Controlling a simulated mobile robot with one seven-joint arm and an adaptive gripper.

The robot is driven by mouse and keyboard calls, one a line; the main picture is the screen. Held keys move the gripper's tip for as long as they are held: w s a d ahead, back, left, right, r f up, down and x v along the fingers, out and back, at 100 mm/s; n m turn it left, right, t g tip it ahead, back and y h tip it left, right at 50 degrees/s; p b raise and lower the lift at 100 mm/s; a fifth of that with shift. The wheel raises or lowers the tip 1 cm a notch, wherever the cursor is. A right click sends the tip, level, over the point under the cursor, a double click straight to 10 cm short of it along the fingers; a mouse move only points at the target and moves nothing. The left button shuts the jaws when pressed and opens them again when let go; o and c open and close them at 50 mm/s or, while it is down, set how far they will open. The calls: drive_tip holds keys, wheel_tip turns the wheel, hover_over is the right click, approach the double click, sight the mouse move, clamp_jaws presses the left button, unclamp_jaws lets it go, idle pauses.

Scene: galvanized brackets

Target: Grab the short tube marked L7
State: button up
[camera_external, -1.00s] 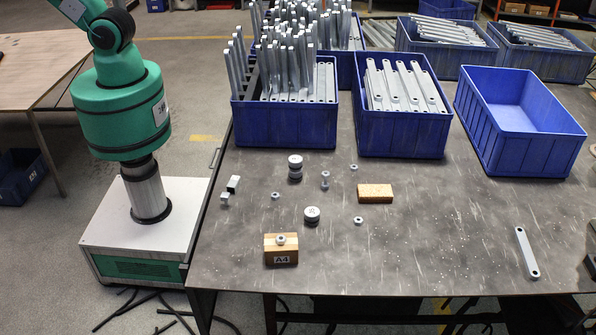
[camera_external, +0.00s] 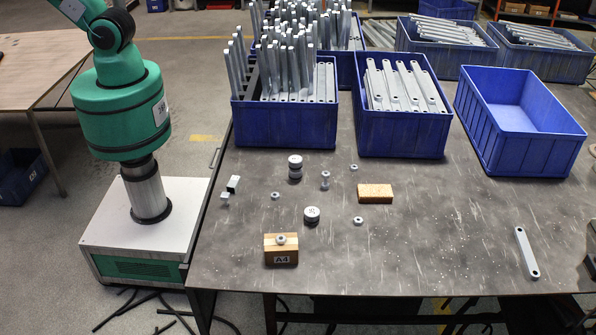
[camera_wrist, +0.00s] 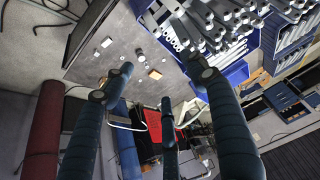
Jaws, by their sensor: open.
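No mark L7 is readable in either view, so I cannot tell which piece carries it. Two short dark cylinders with pale, marked tops stand on the grey table: a taller one (camera_external: 295,168) farther back and a lower one (camera_external: 312,215) nearer the front. A small metal spool-like piece (camera_external: 325,181) stands to the right of the taller one. My gripper (camera_wrist: 160,82) shows three dark fingers spread open and empty in the wrist view, high above and away from the table. It is outside the external view.
A wooden block (camera_external: 281,254) marked A4 bears a nut. An orange-brown block (camera_external: 375,194), several nuts and two small pale blocks lie nearby. A flat bracket (camera_external: 527,252) lies at right. Blue bins (camera_external: 285,127) of brackets and an empty bin (camera_external: 530,150) line the back. The front right table is mostly clear.

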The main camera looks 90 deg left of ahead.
drive_tip(key=w+d+f+n+g, duration=0.2)
drive_tip(key=w+d+f+n, duration=0.2)
drive_tip(key=w+d+f, duration=0.4)
drive_tip(key=n+g+b, duration=0.2)
drive_tip(key=n+g, duration=0.2)
drive_tip(key=n, duration=0.8)
hover_over(236, 182)
wheel_tip(236, 182, down, 34)
drive_tip(key=shift+r, duration=0.15)
drive_tip(key=shift+f+b, duration=0.85)
drive_tip(key=shift+f, duration=3.4)
drive_tip(key=shift+f, duration=0.1)
